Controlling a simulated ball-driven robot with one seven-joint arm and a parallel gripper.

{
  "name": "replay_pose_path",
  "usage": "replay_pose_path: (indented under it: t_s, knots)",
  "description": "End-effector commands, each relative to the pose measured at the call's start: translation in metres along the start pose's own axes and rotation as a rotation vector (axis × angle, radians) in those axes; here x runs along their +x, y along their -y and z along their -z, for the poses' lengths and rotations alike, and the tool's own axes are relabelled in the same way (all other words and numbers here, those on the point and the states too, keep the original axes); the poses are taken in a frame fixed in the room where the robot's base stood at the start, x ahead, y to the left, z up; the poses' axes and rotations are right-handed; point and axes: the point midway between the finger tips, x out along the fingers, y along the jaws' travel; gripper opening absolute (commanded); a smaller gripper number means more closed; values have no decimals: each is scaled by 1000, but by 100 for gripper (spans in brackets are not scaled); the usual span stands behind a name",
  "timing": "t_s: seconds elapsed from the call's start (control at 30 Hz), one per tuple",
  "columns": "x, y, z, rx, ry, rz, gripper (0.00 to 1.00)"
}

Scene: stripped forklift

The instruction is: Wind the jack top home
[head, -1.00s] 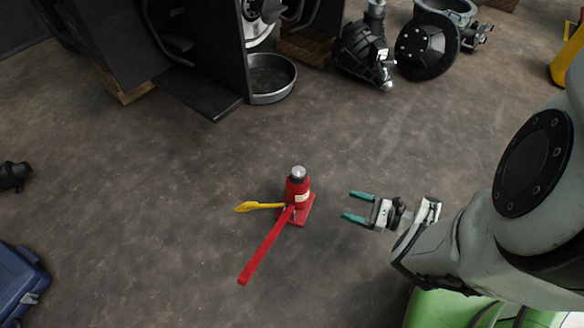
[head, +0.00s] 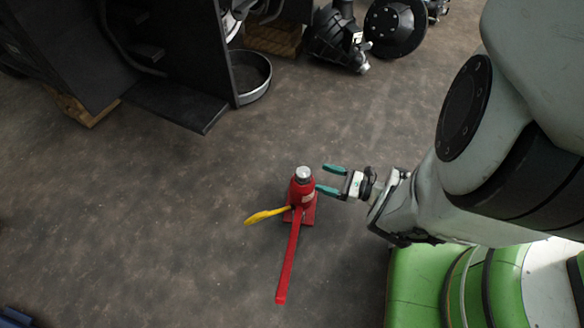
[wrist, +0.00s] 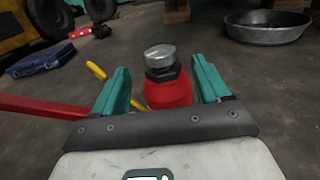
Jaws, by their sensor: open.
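The red bottle jack (head: 301,193) stands upright on the floor, with a silver round top (head: 303,173), a long red handle (head: 288,262) pointing toward the front and a yellow lever (head: 265,216) to its left. My gripper (head: 328,178) is open and empty just right of the jack's upper part. In the wrist view the silver jack top (wrist: 160,55) stands ahead, between the lines of the two teal fingers (wrist: 163,88), above the red body (wrist: 168,90). The fingers do not clasp it. The jack's base is hidden in the wrist view.
A forklift frame with a black step plate (head: 178,102) and a metal pan (head: 250,77) stands at the back. Black machine parts (head: 394,27) lie at the back right. A blue case (wrist: 42,59) shows in the wrist view. The floor around the jack is clear.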

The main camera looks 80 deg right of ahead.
Motion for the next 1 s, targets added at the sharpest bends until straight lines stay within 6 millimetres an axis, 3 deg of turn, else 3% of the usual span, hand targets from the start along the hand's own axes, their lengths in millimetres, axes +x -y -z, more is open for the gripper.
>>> replay_pose_path:
  t_s: [0.5,0.7,1.0]
  knots:
    - [85,-1,1,-1,0,-4,76]
    - [98,-1,1,1,-1,-1,76]
    - [100,-1,0,1,-1,-1,76]
